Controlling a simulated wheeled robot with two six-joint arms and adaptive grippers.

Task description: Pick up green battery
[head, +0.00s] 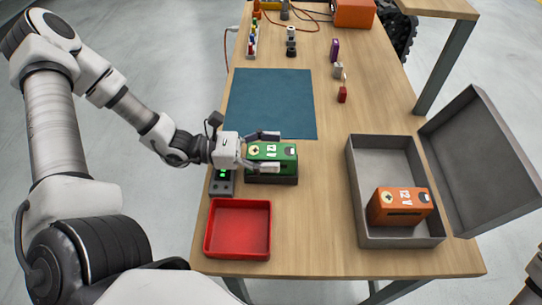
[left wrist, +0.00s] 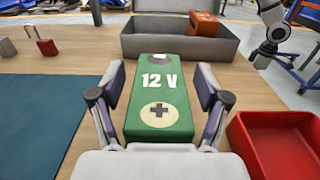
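The green battery (head: 284,152), a block marked 12 V, sits on a dark base (head: 272,180) on the table. It also shows in the left wrist view (left wrist: 160,95), with a plus sign on its near end. My left gripper (head: 264,152) is open around the battery, one finger on each side. In the left wrist view a narrow gap shows between each finger and the battery. Part of my right arm shows at the top right of the left wrist view; its fingers cannot be made out.
A red tray (head: 238,257) and a small grey device with a green light (head: 222,184) stand close by. A blue mat (head: 270,95) lies behind. An open grey case (head: 400,243) at the right holds an orange battery (head: 399,207). Clear table lies between.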

